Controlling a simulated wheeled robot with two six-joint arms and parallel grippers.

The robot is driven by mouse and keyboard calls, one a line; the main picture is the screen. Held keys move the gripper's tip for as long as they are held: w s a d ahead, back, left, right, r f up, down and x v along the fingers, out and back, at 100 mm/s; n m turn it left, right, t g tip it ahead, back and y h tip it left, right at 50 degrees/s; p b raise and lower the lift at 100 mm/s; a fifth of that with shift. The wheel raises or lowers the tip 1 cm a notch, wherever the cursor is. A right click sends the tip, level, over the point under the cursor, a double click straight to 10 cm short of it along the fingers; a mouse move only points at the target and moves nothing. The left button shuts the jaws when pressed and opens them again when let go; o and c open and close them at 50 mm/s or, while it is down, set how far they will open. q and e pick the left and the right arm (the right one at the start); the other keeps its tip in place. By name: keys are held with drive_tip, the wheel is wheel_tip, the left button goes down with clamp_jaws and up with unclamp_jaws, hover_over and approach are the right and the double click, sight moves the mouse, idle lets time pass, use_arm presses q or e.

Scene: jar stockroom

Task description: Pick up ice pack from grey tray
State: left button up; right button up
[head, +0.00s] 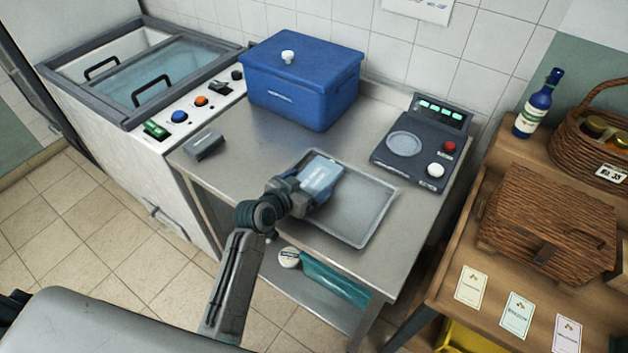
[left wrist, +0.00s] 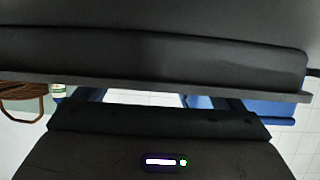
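The ice pack (head: 322,175) is a flat light-blue block with pale lettering. In the head view it is at the back left part of the grey tray (head: 371,205); I cannot tell whether it rests on the tray or is just above it. My left gripper (head: 304,192) is at the pack's near left end, overlapping it. Its fingers are hard to make out, so I cannot tell whether they are shut on the pack. The left wrist view is mostly filled by dark surfaces close to the camera. My right gripper is not in view.
A blue lidded box (head: 300,85) stands behind the tray. A dark scale-like device (head: 421,150) is to the right, and a small grey block (head: 204,146) to the left. A freezer (head: 140,75) adjoins the steel table. A wooden shelf with baskets (head: 550,225) is at the right.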

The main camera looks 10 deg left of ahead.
sight(307, 185)
use_arm(q)
drive_tip(key=c, duration=0.9)
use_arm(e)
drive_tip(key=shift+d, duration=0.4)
use_arm(q)
drive_tip(key=shift+r, duration=0.1)
drive_tip(key=shift+w+r, duration=0.1)
drive_tip(key=shift+r, duration=0.35)
wheel_tip(307, 185, up, 3)
drive_tip(key=shift+f+b, duration=0.15)
drive_tip(key=shift+b, duration=0.55)
drive_tip(key=s+a+b, duration=0.1)
drive_tip(key=s+a, duration=0.1)
drive_tip(key=a, duration=0.2)
drive_tip(key=s+a+b, duration=0.1)
drive_tip(key=s+a, duration=0.1)
drive_tip(key=a, duration=0.2)
drive_tip(key=s+a+r+b, duration=0.1)
drive_tip(key=s+a, duration=0.1)
drive_tip(key=a, duration=0.3)
drive_tip(key=shift+s, duration=0.3)
drive_tip(key=shift+s+a+r+b, duration=0.1)
drive_tip(key=shift+s+a+b, duration=0.25)
drive_tip(key=shift+a, duration=0.25)
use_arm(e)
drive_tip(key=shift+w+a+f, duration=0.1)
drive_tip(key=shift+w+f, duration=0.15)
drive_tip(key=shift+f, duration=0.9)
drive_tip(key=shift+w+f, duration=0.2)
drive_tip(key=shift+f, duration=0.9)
